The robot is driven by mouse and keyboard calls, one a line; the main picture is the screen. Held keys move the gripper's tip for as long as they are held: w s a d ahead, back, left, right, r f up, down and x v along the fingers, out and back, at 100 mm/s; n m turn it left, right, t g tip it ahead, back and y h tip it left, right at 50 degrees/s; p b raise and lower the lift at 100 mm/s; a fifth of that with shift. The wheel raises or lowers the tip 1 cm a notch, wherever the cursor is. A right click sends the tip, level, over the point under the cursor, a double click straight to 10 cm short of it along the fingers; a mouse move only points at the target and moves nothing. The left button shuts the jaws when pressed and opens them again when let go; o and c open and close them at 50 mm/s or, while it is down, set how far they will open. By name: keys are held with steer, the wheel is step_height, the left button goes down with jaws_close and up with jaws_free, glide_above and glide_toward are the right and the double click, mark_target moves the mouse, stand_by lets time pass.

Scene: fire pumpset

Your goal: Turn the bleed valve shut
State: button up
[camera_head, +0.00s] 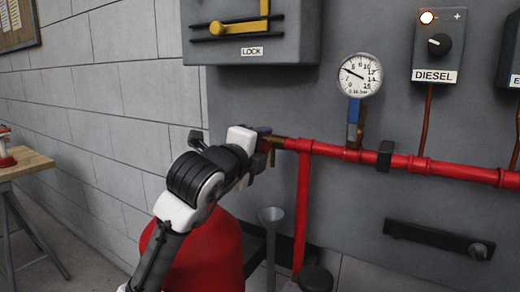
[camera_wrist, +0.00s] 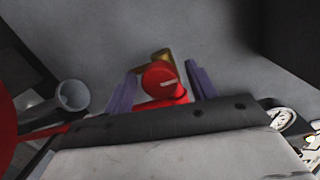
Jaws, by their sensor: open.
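The bleed valve's red round knob (camera_wrist: 158,78), with a pale mark on its face, shows in the wrist view, with a brass part (camera_wrist: 161,57) behind it. My gripper (camera_wrist: 163,86) is open. Its two bluish fingers stand on either side of the knob, with gaps visible on both sides. In the head view my gripper (camera_head: 266,138) is at the left end of the red pipe (camera_head: 330,151), by a brass fitting (camera_head: 279,143). The knob is hidden there behind my wrist.
A pressure gauge (camera_head: 360,75) with a blue lever (camera_head: 353,112) below stands right of my gripper. A grey funnel (camera_head: 271,218) is below it, beside a red rounded vessel (camera_head: 215,255). The LOCK box (camera_head: 290,42) hangs above. A DIESEL panel (camera_head: 438,45) is at upper right.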

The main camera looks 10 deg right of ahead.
steer(key=f+b+v, duration=0.1)
steer(key=v, duration=1.2)
steer(key=shift+s+a+r, duration=0.2)
steer(key=shift+s+r, duration=0.15)
steer(key=shift+r, duration=0.05)
